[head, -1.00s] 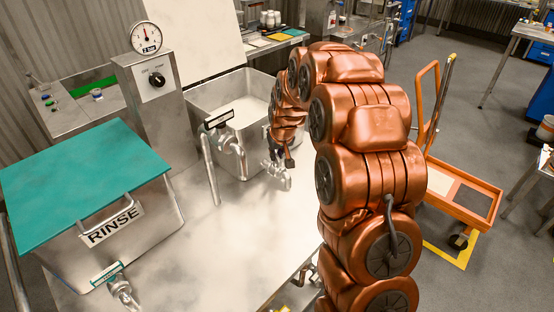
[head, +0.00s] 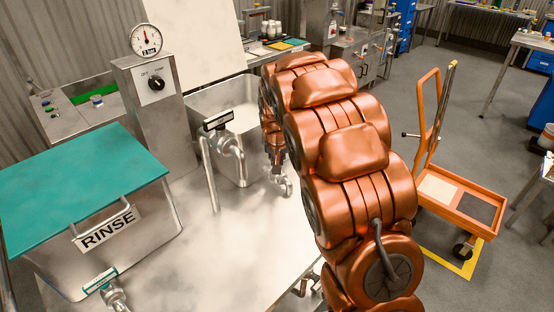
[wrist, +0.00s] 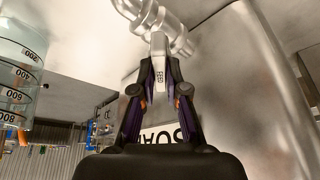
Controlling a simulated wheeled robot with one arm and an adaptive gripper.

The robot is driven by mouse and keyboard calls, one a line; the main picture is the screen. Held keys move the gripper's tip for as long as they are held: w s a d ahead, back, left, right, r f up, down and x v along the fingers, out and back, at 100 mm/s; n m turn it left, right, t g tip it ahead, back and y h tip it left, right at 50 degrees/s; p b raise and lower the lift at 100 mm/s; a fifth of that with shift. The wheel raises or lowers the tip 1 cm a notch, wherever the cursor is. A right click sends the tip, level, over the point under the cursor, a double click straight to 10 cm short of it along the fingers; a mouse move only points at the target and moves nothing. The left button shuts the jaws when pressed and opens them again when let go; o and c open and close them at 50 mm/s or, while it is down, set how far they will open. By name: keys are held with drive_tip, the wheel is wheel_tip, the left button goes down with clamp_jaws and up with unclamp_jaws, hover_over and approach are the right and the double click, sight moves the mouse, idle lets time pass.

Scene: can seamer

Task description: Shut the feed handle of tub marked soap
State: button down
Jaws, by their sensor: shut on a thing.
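The steel tub marked soap (head: 202,102) stands open on the bench in the head view, with pale contents. Its SOAP label (wrist: 166,134) appears upside down and partly covered by my gripper in the wrist view. The valve (head: 285,186) juts from the tub's front low down, and its metal body (wrist: 150,14) fills the top of the wrist view. My gripper (wrist: 159,72) is shut on the pale feed handle (wrist: 158,48), which carries the word FEED. In the head view, my gripper (head: 277,156) is beside the valve, and my arm hides part of the tub.
A tub marked RINSE (head: 150,222) with a teal lid stands at the left. A switch post with a gauge (head: 150,110) stands behind. An orange cart (head: 462,205) is at the right.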

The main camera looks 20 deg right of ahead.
drive_tip(key=c, duration=1.2)
unclamp_jaws()
drive_tip(key=shift+r, duration=0.1)
drive_tip(key=v, duration=1.2)
